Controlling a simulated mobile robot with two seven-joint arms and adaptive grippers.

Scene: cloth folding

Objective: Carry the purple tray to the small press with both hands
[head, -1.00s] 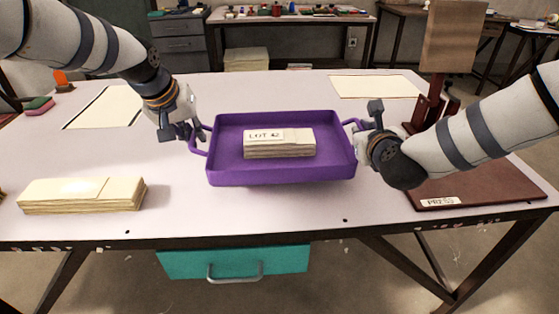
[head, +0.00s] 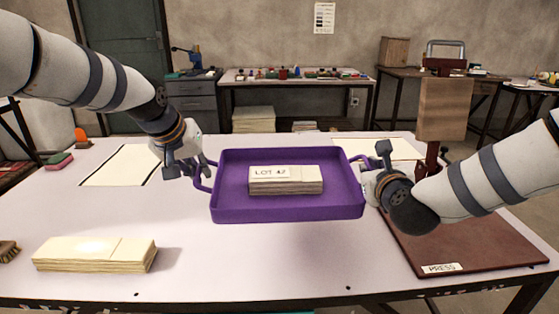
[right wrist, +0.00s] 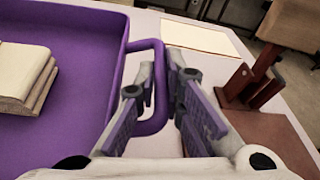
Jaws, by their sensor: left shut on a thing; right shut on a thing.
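The purple tray (head: 232,213) hangs level above the white table, with a faint shadow under it. A folded cloth stack labelled LOT 42 (head: 300,186) lies inside it. My left gripper (head: 198,172) is shut on the tray's left handle. My right gripper (head: 372,164) is shut on the right handle. In the right wrist view its fingers (right wrist: 163,92) sit on either side of the purple handle (right wrist: 158,48). The small press, right of the tray, has a dark red base board (head: 480,238) labelled PRESS and a wooden block (head: 445,108) on a post.
A cream cloth stack (head: 95,255) lies on the white table (head: 230,275) at front left. Flat cream sheets lie at back left (head: 122,166) and back right (head: 400,148). A brush (head: 8,250) is at the left edge. The table's front middle is clear.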

